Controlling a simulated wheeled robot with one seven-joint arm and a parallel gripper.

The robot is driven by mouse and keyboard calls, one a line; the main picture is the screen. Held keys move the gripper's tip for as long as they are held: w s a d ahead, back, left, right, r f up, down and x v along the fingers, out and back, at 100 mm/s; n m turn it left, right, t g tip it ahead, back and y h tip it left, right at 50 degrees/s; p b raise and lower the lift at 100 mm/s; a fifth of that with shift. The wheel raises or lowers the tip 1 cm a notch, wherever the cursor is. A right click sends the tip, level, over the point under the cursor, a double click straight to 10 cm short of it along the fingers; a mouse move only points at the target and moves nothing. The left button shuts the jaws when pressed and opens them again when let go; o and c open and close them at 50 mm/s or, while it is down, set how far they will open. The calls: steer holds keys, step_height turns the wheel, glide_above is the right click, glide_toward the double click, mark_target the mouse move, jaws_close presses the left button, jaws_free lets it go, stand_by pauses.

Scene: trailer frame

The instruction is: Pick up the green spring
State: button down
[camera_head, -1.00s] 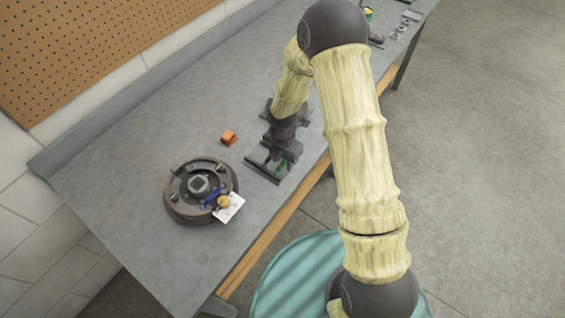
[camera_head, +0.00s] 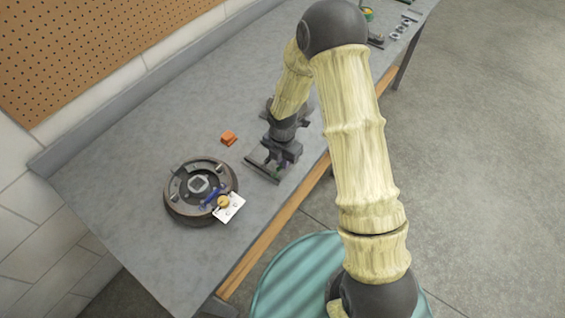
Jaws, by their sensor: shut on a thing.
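The green spring (camera_head: 277,174) shows as a small green patch on the bench, at the lower end of my gripper (camera_head: 279,168). My gripper points down over a dark flat tray or plate (camera_head: 261,171) near the bench's front edge. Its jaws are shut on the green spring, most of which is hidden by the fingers. I cannot tell whether the spring is clear of the plate.
A round brake drum assembly (camera_head: 176,208) with a blue part (camera_head: 210,196) and a white card (camera_head: 231,208) lies to the left. An orange block (camera_head: 229,138) sits behind. Small metal parts (camera_head: 398,33) lie at the far end. The bench middle (camera_head: 130,150) is clear.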

step_height(320, 180, up, 10)
steer(key=shift+b, duration=0.45)
stand_by(0.5)
steer(key=shift+r+p, duration=1.6)
steer(key=shift+p, duration=0.25)
steer(key=shift+w+f, duration=0.1)
